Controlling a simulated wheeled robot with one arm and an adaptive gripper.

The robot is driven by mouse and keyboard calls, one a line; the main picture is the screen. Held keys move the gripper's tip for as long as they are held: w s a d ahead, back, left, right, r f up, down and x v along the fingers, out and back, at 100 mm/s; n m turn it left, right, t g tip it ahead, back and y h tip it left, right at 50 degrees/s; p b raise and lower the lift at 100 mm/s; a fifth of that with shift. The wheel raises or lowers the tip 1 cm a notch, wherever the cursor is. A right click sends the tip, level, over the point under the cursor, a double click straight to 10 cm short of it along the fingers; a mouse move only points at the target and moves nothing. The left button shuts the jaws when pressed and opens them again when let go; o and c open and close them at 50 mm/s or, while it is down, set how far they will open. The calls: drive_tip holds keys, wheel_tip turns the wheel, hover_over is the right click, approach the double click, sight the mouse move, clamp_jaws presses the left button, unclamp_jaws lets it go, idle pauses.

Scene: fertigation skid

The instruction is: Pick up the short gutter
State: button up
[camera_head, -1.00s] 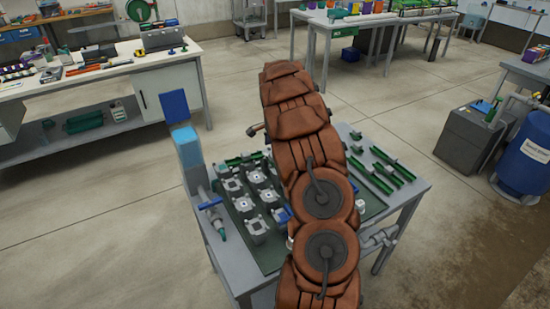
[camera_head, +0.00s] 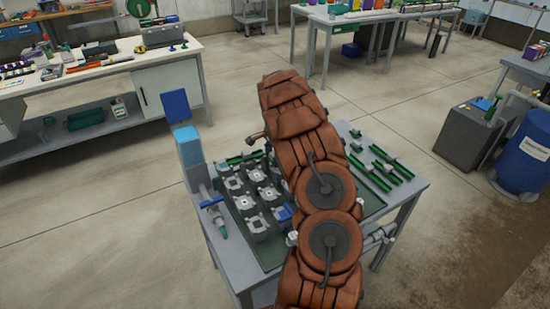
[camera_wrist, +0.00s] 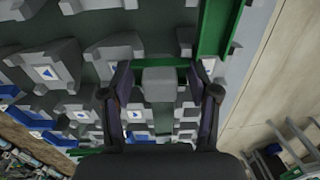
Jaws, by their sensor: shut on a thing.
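My gripper (camera_wrist: 160,72) is shut on a short green gutter (camera_wrist: 148,62), which runs across between the two fingertips in the wrist view. A grey block (camera_wrist: 160,84) shows just below the green strip between the fingers; I cannot tell if it is part of the held piece. The gripper is hidden behind my brown arm in the head view. A longer green gutter (camera_wrist: 217,28) lies close to the right fingertip. I cannot tell whether the held gutter is clear of the surface.
Grey fixtures with square tops (camera_head: 256,226) fill the left of the mat on the grey table (camera_head: 408,196). Several green gutters (camera_head: 369,174) lie on the right. A blue-topped post (camera_head: 188,150) stands at the left edge. A blue barrel (camera_head: 523,155) stands apart at right.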

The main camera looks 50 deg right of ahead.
sight(273, 154)
drive_tip(key=c, duration=0.4)
drive_tip(key=shift+r+b, duration=1)
drive_tip(key=shift+r, duration=0.75)
drive_tip(key=s+a+b, duration=0.1)
drive_tip(key=s+a, duration=0.1)
drive_tip(key=s, duration=0.2)
drive_tip(key=s+a+r+b, duration=0.1)
drive_tip(key=s+a, duration=0.1)
drive_tip(key=s, duration=0.3)
drive_tip(key=s+a+b, duration=0.2)
drive_tip(key=s+a, duration=0.1)
drive_tip(key=s, duration=0.2)
drive_tip(key=shift+s+a+r, duration=0.1)
drive_tip(key=shift+s+r, duration=0.05)
drive_tip(key=shift+r, duration=0.1)
